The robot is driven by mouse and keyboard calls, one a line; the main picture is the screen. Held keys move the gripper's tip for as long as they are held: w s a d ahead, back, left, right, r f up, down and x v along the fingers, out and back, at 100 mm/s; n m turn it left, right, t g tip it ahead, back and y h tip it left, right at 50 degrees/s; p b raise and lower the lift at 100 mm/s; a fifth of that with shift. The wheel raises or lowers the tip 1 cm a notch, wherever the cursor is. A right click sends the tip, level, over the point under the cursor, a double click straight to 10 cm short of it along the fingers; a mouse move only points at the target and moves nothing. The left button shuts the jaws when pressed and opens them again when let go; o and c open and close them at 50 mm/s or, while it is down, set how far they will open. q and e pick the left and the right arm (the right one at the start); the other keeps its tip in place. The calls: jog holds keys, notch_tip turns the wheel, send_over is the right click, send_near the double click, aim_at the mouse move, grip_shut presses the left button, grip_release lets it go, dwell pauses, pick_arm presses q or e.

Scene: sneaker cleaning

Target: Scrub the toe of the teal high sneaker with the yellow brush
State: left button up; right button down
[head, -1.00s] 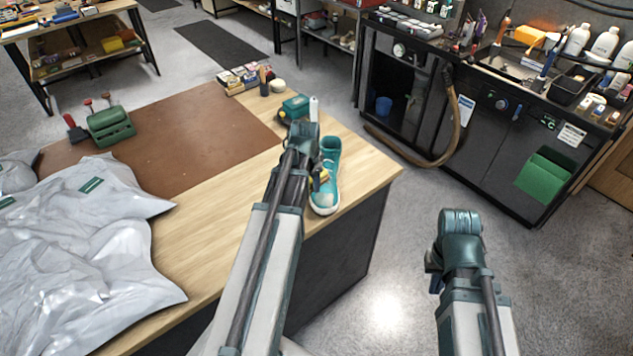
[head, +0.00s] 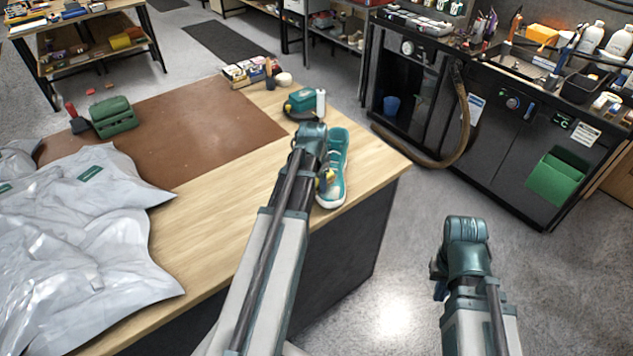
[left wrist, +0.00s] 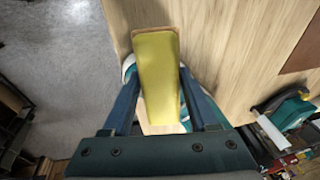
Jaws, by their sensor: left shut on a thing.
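The teal high sneaker (head: 339,160) stands on the workbench near its right edge, its white toe (head: 331,203) toward me. My left gripper (left wrist: 161,88) is shut on the yellow brush (left wrist: 160,62), which fills the middle of the left wrist view. In the head view a bit of the yellow brush (head: 326,180) shows beside the sneaker's front half. In the left wrist view the sneaker lies under the brush and shows only in slivers; I cannot tell if the bristles touch it. My right gripper (head: 439,282) hangs over the floor, its fingers mostly hidden.
A brown mat (head: 185,130) covers the bench's middle. Grey plastic bags (head: 80,240) lie at the left. A green tool (head: 114,117) stands at the back left.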

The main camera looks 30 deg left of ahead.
pick_arm(q)
jog(key=shift+b+x, duration=1)
jog(key=shift+b, duration=0.05)
dwell(0.5)
jog(key=shift+d, duration=0.15)
jog(key=shift+w+d+r, duration=0.1)
jog(key=shift+w+d, duration=0.2)
jog(key=shift+d, duration=0.55)
jog(key=shift+w+d, duration=0.15)
jog(key=shift+d, duration=0.3)
jog(key=shift+w+d, duration=0.2)
jog(key=shift+d, duration=0.3)
jog(key=shift+w+d, duration=0.25)
jog(key=shift+d, duration=0.4)
jog(key=shift+w+d, duration=0.2)
jog(key=shift+d, duration=0.4)
jog(key=shift+w+d, duration=0.25)
jog(key=shift+d, duration=0.4)
jog(key=shift+a, duration=0.1)
